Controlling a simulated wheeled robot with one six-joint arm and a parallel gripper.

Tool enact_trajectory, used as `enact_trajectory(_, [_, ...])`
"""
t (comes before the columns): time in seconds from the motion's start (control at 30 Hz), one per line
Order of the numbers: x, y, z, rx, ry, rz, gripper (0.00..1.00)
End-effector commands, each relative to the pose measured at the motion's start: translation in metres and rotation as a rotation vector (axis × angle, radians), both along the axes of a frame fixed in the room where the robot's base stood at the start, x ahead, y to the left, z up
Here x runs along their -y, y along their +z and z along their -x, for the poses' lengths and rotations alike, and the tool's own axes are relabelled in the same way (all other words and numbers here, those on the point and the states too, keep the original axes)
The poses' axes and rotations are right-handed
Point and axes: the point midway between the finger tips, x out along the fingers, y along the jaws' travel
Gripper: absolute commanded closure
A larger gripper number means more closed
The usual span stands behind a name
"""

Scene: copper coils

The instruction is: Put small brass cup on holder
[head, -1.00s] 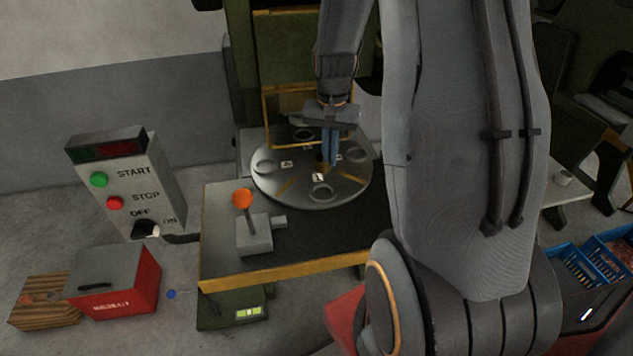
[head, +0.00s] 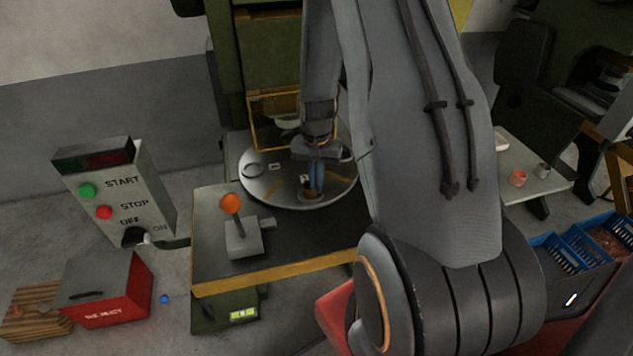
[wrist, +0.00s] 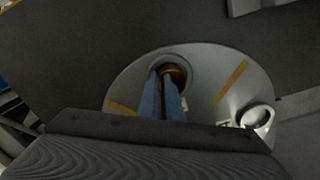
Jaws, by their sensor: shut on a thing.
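My gripper (head: 316,184) has its two blue fingers pointing down, shut on the small brass cup (head: 309,197). The cup is mostly hidden by the fingers; in the wrist view its brass rim (wrist: 176,71) shows at the fingertips. The cup is at the front ring-shaped holder (wrist: 188,62) on the round grey disc (head: 262,190). The ring shows around the cup in the wrist view. I cannot tell whether the cup rests fully in it.
The disc has other ring seats, one at the left (head: 254,169). A lever with an orange knob (head: 230,204) stands on the dark table left of the disc. A control box (head: 118,190) is farther left. A pale side table (head: 531,178) with small cups and blue crates (head: 590,243) are right.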

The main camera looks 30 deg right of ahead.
Motion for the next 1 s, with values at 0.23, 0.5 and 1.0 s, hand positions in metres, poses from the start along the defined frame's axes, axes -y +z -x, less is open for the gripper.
enact_trajectory(0.23, [0.0, -0.004, 0.0, 0.0, 0.0, 0.0, 1.0])
enact_trajectory(0.5, [0.0, -0.002, 0.0, 0.0, 0.0, 0.0, 0.76])
enact_trajectory(1.0, [0.0, 0.036, -0.002, 0.004, 0.0, 0.001, 0.76])
